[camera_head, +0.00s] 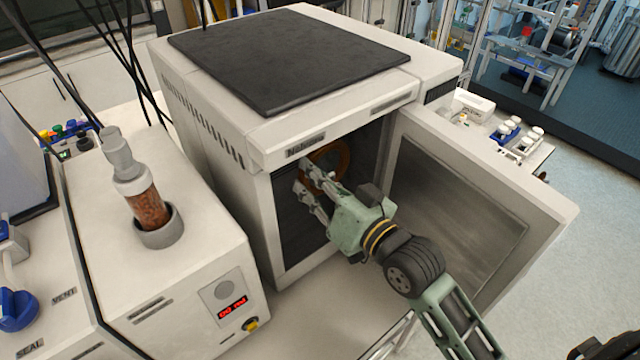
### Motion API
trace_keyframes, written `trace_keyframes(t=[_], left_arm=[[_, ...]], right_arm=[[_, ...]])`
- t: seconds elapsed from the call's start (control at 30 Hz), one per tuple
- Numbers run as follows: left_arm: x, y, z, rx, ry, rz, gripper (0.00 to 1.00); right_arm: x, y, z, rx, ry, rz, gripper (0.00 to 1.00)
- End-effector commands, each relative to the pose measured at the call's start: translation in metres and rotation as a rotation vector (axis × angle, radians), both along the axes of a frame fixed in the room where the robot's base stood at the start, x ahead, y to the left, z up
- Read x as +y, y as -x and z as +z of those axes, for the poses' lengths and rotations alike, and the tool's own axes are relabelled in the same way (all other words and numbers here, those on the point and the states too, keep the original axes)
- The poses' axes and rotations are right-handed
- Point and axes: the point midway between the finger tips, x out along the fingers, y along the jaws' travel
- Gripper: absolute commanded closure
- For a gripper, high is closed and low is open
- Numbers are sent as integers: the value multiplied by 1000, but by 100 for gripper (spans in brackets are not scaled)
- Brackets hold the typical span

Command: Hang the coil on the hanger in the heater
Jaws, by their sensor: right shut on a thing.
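The heater (270,140) is a white box with its door (470,190) swung open to the right. The coil (343,160), an orange-brown ring, is inside the dark chamber, near the top of the opening. My right gripper (308,184) reaches in through the opening and is shut on the coil at its lower left side. The fingers and the heater's front hide part of the coil. I cannot make out the hanger in the dark interior, nor whether the coil touches it.
A white unit with a red display (232,307) stands left of the heater, with a brown-filled glass column (148,208) on top. A dark mat (290,55) covers the heater's top. Small white-capped vials (533,134) stand behind the open door.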

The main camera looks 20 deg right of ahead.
Motion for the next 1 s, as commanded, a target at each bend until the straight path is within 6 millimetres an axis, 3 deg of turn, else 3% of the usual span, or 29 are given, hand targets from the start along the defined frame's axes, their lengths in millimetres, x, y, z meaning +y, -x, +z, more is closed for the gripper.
trace_keyframes(t=[0.33,1.0], left_arm=[[3,9,-8,13,-4,2,80],[2,10,-20,15,-3,0,80]], right_arm=[[8,-20,-2,-2,-2,0,100],[23,-56,-6,1,1,0,100]])
